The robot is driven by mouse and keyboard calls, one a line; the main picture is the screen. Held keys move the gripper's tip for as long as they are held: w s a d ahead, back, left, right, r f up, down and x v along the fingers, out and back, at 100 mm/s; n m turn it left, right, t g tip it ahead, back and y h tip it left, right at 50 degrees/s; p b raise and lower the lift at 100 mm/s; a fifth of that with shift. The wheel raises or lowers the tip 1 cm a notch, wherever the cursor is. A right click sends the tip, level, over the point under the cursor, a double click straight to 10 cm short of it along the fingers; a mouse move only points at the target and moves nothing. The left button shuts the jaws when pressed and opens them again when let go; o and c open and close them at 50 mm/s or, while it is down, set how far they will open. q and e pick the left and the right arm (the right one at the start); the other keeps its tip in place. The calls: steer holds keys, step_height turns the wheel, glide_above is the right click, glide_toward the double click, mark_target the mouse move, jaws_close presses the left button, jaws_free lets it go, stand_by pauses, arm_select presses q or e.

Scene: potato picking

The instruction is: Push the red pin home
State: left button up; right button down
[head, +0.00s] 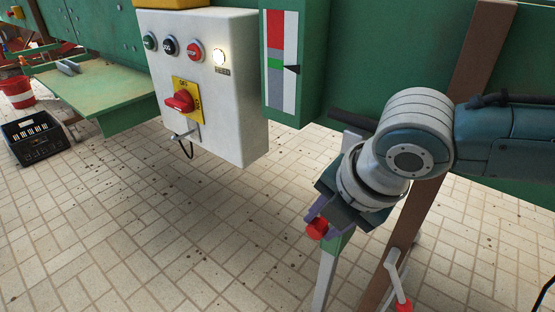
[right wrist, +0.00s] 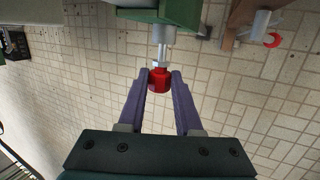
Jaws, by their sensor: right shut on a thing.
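The red pin (head: 317,229) shows as a red knob at the tips of my right gripper (head: 314,214), beside a green post (head: 328,255). In the right wrist view the pin's red knob (right wrist: 159,83) sits between the two purple fingertips of my right gripper (right wrist: 161,75), which is shut on it. A bare silver shaft (right wrist: 163,38) runs from the knob to the green part (right wrist: 150,13) at the top. A length of shaft shows outside the green part. How deep the shaft's far end sits is hidden. My left gripper is not in view.
A white control box (head: 230,100) with buttons and a red rotary switch (head: 179,101) hangs at centre left. A brown leg (head: 415,215) and a red-tipped lever (head: 397,275) stand right of the gripper. A black crate (head: 38,135) is far left. The tiled floor between is clear.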

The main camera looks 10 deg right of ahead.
steer(key=shift+w+d, duration=0.35)
steer(key=shift+d, duration=0.05)
steer(key=c, duration=0.5)
jaws_free()
steer(key=p+v, duration=0.5)
steer(key=v, duration=0.5)
